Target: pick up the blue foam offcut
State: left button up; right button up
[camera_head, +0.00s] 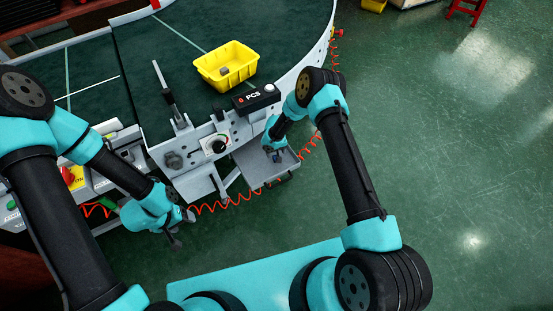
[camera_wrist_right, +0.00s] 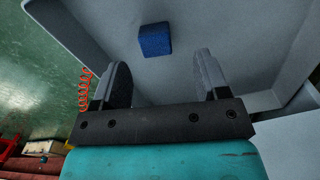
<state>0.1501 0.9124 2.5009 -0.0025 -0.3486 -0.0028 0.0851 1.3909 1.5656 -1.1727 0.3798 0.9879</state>
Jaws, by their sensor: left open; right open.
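The blue foam offcut (camera_wrist_right: 155,39) is a small dark blue block. In the right wrist view it lies on the floor of a grey tray (camera_wrist_right: 185,70), ahead of my right gripper and between the lines of its two fingers. My right gripper (camera_wrist_right: 165,75) is open and empty, apart from the block. In the head view the right gripper (camera_head: 275,155) is over the grey tray (camera_head: 255,175) fixed to the conveyor's side, and a small blue patch shows there, mostly hidden by it. My left gripper (camera_head: 175,230) is open and empty, below the conveyor's front edge.
A yellow bin (camera_head: 226,66) with a grey item (camera_head: 224,71) inside stands on the dark green conveyor belt (camera_head: 185,35). A black PCS counter box (camera_head: 255,97) sits at the conveyor edge. A red coiled hose (camera_head: 220,205) hangs near the tray. The green floor at right is mostly clear.

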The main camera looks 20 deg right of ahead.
jog(key=shift+f, duration=0.1)
jog(key=shift+d+f, duration=0.15)
jog(key=shift+f, duration=1.1)
jog(key=shift+d+f, duration=0.15)
jog(key=shift+f, duration=1.1)
jog(key=shift+s, duration=0.1)
jog(key=shift+c, duration=0.3)
jog(key=c, duration=0.9)
jog(key=shift+r, duration=0.1)
jog(key=shift+c, duration=0.2)
jog(key=shift+s+r, duration=0.2)
jog(key=shift+r, duration=0.2)
notch_tip(320, 180, up, 6)
jog(key=s+d, duration=0.2)
jog(key=s, duration=0.7)
jog(key=s+d, duration=0.3)
jog(key=s, duration=0.7)
